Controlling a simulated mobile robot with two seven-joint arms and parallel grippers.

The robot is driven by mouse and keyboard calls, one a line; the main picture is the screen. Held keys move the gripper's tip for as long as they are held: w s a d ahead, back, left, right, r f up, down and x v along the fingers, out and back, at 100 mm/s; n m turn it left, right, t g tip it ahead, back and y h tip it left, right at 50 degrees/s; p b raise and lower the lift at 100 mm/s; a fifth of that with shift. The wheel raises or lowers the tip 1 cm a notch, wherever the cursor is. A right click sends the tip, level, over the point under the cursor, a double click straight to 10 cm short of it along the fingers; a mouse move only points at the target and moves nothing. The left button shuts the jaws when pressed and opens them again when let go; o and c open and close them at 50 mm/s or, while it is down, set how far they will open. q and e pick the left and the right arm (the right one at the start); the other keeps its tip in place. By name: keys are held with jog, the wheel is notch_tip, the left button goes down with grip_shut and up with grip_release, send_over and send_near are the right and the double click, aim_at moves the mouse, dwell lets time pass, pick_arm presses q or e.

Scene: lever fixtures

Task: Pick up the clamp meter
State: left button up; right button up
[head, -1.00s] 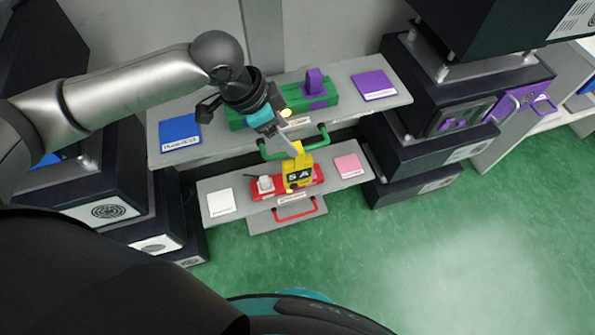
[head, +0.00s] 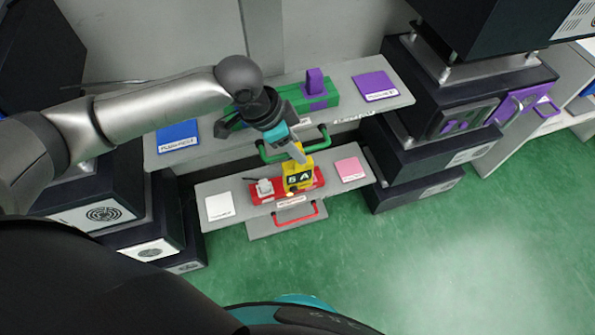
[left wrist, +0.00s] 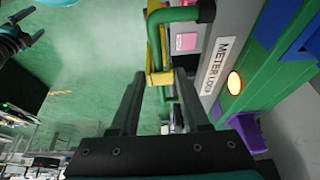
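The clamp meter (head: 298,178) is yellow with a black display and stands on the red fixture (head: 262,196) on the lower shelf. In the left wrist view the yellow clamp meter (left wrist: 155,55) shows just beyond and partly between the fingertips. My left gripper (head: 299,153) comes down from above at the top of the meter. In the wrist view its two fingers (left wrist: 160,75) are apart, with a gap between them. I cannot tell whether either finger touches the meter. My right gripper (left wrist: 32,26) shows at the upper left of the wrist view, fingers apart, away from the meter.
A green handle (head: 290,147) crosses close behind the meter, below the green fixture (head: 320,98) on the upper shelf. A white block (head: 264,187) sits left of the meter, and a red handle (head: 295,214) is in front. Dark cabinets (head: 420,185) flank both sides.

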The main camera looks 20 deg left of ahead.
pick_arm(q)
grip_shut()
dwell(0.9)
